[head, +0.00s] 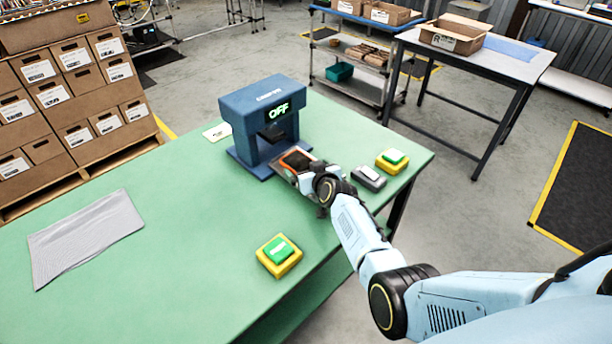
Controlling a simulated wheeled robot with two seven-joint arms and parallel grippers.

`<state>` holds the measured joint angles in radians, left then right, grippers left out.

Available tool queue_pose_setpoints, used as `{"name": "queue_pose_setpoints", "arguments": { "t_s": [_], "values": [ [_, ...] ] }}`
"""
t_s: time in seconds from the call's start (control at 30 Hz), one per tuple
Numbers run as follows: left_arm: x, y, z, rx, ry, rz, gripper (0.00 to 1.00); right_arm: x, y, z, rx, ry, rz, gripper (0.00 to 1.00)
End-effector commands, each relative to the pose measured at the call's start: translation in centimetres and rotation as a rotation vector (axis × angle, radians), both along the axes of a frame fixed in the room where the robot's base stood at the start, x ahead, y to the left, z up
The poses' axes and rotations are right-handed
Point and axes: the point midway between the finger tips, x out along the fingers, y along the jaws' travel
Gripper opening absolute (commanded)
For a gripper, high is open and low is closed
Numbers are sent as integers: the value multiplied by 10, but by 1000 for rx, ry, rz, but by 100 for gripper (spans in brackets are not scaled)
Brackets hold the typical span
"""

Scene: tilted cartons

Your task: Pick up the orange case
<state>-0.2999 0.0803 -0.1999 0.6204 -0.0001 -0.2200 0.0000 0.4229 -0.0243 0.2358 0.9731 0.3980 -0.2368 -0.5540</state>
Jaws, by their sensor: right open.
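My right gripper (293,164) reaches in from the right and is open at the case. The gripper and wrist hide part of the case, and I cannot tell whether the fingers touch it. My left gripper is not in view.
The blue machine (263,95) reads "OFF". Yellow-based green buttons stand at the front (279,251) and right (393,157), with a grey one (369,176) beside the latter. A grey sheet (85,238) lies left. The table (165,210) is clear between sheet and machine.

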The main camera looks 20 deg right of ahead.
Motion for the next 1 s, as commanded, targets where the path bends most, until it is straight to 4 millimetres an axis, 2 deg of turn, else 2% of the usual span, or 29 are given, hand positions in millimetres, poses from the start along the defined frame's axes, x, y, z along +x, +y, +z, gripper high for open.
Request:
{"name": "queue_pose_setpoints", "arguments": {
  "t_s": [0.1, 0.37, 0.7, 1.0],
  "values": [
    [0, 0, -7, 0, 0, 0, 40, 5, 0, -3, 1, -1, 0, 100],
    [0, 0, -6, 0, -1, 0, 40, 6, 0, -2, 0, 0, 0, 100],
    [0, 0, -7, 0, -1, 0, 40, 6, 0, -2, 1, 1, 1, 59],
    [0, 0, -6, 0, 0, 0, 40, 6, 0, -1, 4, 2, 1, 58]
  ]
}}
